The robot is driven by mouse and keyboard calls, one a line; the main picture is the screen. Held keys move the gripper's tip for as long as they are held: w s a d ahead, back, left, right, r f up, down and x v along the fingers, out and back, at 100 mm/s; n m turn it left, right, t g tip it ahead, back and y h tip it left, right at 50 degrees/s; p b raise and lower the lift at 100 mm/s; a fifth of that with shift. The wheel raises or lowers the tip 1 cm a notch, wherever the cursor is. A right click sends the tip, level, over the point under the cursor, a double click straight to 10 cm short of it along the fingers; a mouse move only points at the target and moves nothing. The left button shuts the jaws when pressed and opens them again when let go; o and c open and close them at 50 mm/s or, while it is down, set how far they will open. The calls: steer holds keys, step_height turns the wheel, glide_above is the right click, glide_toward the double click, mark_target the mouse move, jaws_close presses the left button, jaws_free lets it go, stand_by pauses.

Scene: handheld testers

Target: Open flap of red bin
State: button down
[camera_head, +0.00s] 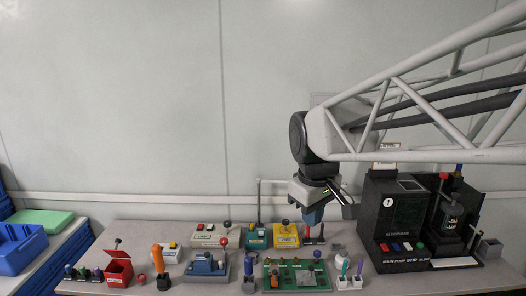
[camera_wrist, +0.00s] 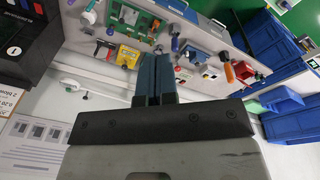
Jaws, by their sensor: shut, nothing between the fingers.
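The red bin (camera_head: 118,271) stands near the left end of the table in the head view, with a sloping red top and a small dark knob above it. A red shape that looks like the bin (camera_wrist: 244,71) shows at the right in the wrist view, beside an orange handle. My gripper (camera_head: 312,219) is above the right-middle of the table, far to the right of the bin and touching nothing I can make out. Its two dark blue fingers (camera_wrist: 156,76) are together and empty in the wrist view.
The orange-handled tester (camera_head: 158,262) stands just right of the bin. Several lever and button boxes fill the table's middle, including a yellow one (camera_head: 286,236). A tall black machine (camera_head: 395,225) stands at the right. Blue crates (camera_head: 18,246) are at the far left. The air above the table's left is clear.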

steer(key=s+d+f+m, duration=0.3)
steer(key=s+d+f, duration=0.1)
steer(key=s, duration=0.4)
steer(key=s+d+f+m+t, duration=0.1)
steer(key=s+d+f+m, duration=0.3)
steer(key=s, duration=0.5)
steer(key=shift+d+m, duration=0.2)
steer(key=shift+m, duration=0.1)
